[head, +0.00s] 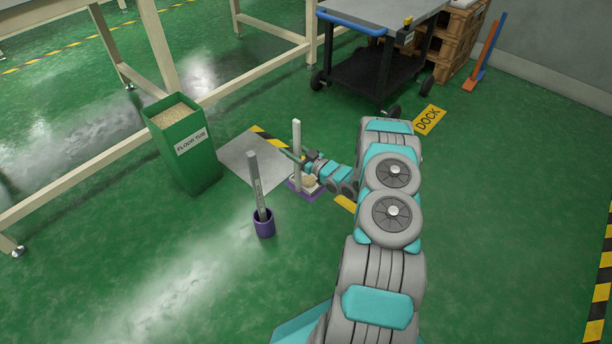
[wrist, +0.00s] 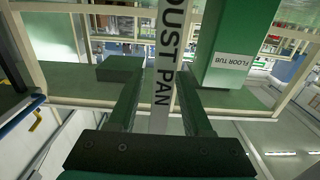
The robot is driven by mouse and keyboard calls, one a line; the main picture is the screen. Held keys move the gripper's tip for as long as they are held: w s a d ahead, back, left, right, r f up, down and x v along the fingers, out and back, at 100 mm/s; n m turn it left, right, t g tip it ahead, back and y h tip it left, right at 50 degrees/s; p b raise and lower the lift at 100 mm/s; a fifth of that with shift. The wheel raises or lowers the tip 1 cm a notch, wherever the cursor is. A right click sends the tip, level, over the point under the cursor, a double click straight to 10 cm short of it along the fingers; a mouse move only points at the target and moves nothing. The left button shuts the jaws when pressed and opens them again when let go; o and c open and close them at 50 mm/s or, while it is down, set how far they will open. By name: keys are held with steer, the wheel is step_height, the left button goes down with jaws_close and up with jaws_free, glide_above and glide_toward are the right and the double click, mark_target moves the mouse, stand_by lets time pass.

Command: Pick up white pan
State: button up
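The white pan (head: 309,186) stands low on a purple base (head: 297,190) on the floor, its tall white handle (head: 296,135) upright. In the wrist view the handle (wrist: 165,60) reads "DUST PAN" and runs between my fingers. My gripper (head: 300,158) is at the handle, a little above the pan; it also shows in the wrist view (wrist: 160,85). The fingers are apart, one each side of the handle. A gap shows on the left; I cannot tell whether the right finger touches it. The pan body is partly hidden by my wrist.
A grey-handled tool (head: 257,185) stands in a purple cup (head: 264,224) left of the pan. A green floor tub (head: 186,150) stands further left, near a bench frame. A dark cart (head: 365,65) is behind. The floor at front left is clear.

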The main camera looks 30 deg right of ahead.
jaws_close()
stand_by(1.2)
